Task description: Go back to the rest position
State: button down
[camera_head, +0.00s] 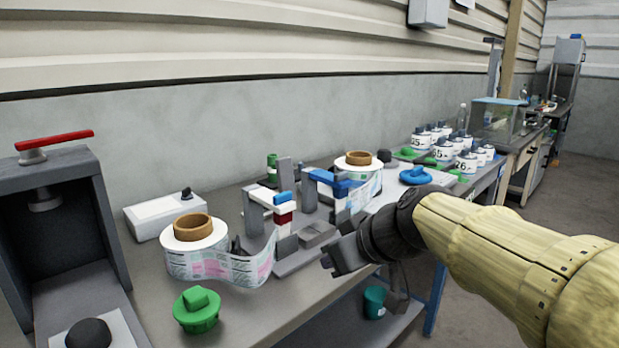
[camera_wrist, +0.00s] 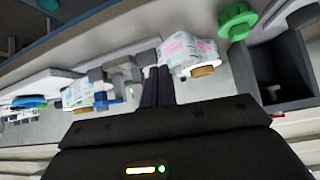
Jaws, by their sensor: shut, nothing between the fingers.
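My gripper (camera_head: 338,262) is at the end of my arm, in front of the labelling machine (camera_head: 300,240) and near the table's front edge in the head view. In the wrist view its two dark fingers (camera_wrist: 157,86) lie close together, shut and empty. The machine has grey parts with white, red and blue blocks. A label reel (camera_head: 193,232) with a brown core stands at its left, its printed strip running toward the machine. A second reel (camera_head: 358,165) stands at its far right. My arm hides part of the table's right front.
A green knobbed disc (camera_head: 196,311) lies at the front left, beside a dark press-like frame (camera_head: 60,230) with a red lever. A white box (camera_head: 160,215) stands near the wall. Several white bottles (camera_head: 443,150) and a blue lid (camera_head: 415,176) are farther right. A teal cup (camera_head: 375,301) is below.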

jog(key=s+d+f+m+g+h, duration=0.2)
jog(key=s+d+f, duration=0.2)
jog(key=f, duration=0.5)
jog(key=s+d+f+m+g+h, duration=0.1)
jog(key=s+d+f+m+h, duration=0.15)
jog(key=f, duration=0.65)
jog(key=s+d+f+m+g+h, duration=0.25)
jog(key=s+d+f, duration=0.2)
jog(key=f, duration=0.35)
notch_tip(320, 180, up, 31)
jog(key=y+p, duration=0.1)
jog(key=p, duration=3)
jog(key=shift+w+t, duration=0.2)
jog(key=shift+t, duration=0.15)
jog(key=shift+f, duration=0.1)
